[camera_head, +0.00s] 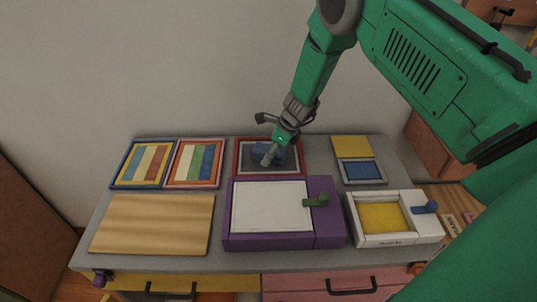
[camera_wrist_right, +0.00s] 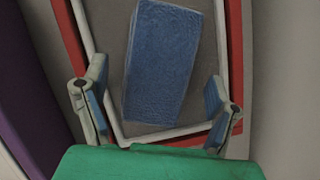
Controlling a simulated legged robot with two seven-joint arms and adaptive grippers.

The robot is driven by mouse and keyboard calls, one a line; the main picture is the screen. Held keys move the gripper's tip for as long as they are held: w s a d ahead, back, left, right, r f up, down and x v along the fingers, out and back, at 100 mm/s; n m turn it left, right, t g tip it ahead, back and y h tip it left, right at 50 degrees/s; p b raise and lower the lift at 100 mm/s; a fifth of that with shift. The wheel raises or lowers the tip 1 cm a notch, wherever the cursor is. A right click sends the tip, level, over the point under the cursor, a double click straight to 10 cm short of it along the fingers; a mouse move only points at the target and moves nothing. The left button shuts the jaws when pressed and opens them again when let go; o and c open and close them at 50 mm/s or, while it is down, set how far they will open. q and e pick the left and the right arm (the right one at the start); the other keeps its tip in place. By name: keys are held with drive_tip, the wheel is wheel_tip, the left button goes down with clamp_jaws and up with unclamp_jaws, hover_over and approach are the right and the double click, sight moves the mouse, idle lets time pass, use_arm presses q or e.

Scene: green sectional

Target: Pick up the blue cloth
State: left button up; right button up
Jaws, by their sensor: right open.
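The blue cloth (camera_wrist_right: 163,62) is a folded rectangular block lying on the grey floor of a red-edged, white-lined tray (camera_wrist_right: 236,50). My right gripper (camera_wrist_right: 157,100) is open, with one finger on each side of the cloth's near end and gaps between fingers and cloth. In the head view my right gripper (camera_head: 277,142) is over the red tray (camera_head: 237,158) at the back of the table and partly hides the blue cloth (camera_head: 283,155). My left gripper is not in view.
A purple box with a white panel (camera_head: 270,207) stands in front of the tray. Two striped frames (camera_head: 143,164) and a wooden board (camera_head: 153,224) lie left. A yellow-and-blue piece (camera_head: 352,147) and a white box with yellow inside (camera_head: 382,216) are right. A wall stands behind.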

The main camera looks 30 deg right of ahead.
drive_tip(key=shift+w+a+f, duration=0.1)
drive_tip(key=shift+a+f, duration=0.05)
drive_tip(key=shift+f, duration=0.05)
drive_tip(key=c, duration=1.3)
drive_tip(key=shift+o, duration=0.2)
